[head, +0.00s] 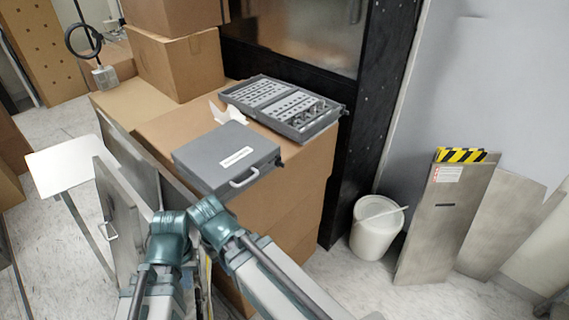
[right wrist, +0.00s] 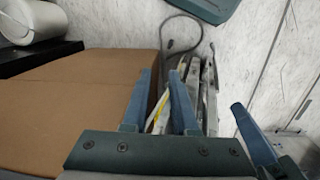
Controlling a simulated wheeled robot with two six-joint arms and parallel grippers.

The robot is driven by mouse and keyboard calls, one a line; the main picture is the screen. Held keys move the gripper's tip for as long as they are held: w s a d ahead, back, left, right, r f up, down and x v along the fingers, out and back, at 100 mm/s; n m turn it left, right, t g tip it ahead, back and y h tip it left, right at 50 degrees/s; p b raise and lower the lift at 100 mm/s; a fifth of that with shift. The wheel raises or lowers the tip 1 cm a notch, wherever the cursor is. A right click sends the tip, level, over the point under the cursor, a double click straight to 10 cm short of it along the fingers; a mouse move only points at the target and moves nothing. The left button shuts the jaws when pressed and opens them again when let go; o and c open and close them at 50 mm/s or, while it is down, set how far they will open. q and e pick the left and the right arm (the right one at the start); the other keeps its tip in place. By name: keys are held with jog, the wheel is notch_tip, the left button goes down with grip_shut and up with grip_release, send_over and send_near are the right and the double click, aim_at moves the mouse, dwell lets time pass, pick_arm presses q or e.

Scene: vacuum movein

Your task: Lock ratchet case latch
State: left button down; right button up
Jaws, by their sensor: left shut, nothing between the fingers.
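A closed grey case (head: 205,160) with a white label and a light handle (head: 244,178) lies flat on a cardboard box. A small dark part, possibly a latch, shows at its right corner. Behind it lies an open grey case (head: 318,127) with rows of small metal pieces. My arms come in from the bottom, below the cases and apart from them. My left gripper's fingers are hard to make out in the head view; they are shut and hold nothing. My right gripper (right wrist: 160,72) shows two blue fingers with a narrow gap, beside a cardboard box.
The cardboard box (head: 300,186) carries both cases. More boxes (head: 185,65) are stacked behind. A white bucket (head: 375,229) and leaning metal panels (head: 447,217) stand at the right. A white table (head: 70,163) is at the left.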

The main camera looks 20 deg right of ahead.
jog(key=shift+w+d+f+y, duration=0.2)
jog(key=shift+w+f+y, duration=0.1)
jog(key=shift+f, duration=0.05)
jog(key=shift+c, duration=1.1)
jog(key=w+d+m+y+b, duration=0.1)
jog(key=w+d+f+m+y+b, duration=0.1)
jog(key=w+y, duration=0.1)
jog(key=w+d+f+m+y+b, duration=0.1)
jog(key=w+m+y+b, duration=0.1)
jog(key=shift+w+d, duration=0.2)
jog(key=shift+d, duration=0.05)
grip_shut()
jog(key=w+d+r+m+t+y+b, duration=0.3)
jog(key=w+d+m+t, duration=0.15)
jog(key=d, duration=0.55)
jog(key=w+d+r+m+t+y+b, duration=0.3)
jog(key=w+d+r+t, duration=0.15)
jog(key=d, duration=0.55)
jog(key=s+d+r+m+t+b, duration=0.1)
jog(key=d+r+t, duration=0.1)
jog(key=d, duration=0.5)
jog(key=s+d+r+m+t+b, duration=0.1)
jog(key=d+r+m+t, duration=0.1)
jog(key=d, duration=0.4)
jog(key=shift+d+r+t, duration=0.3)
jog(key=shift+d+t, duration=0.05)
jog(key=shift+t, duration=0.55)
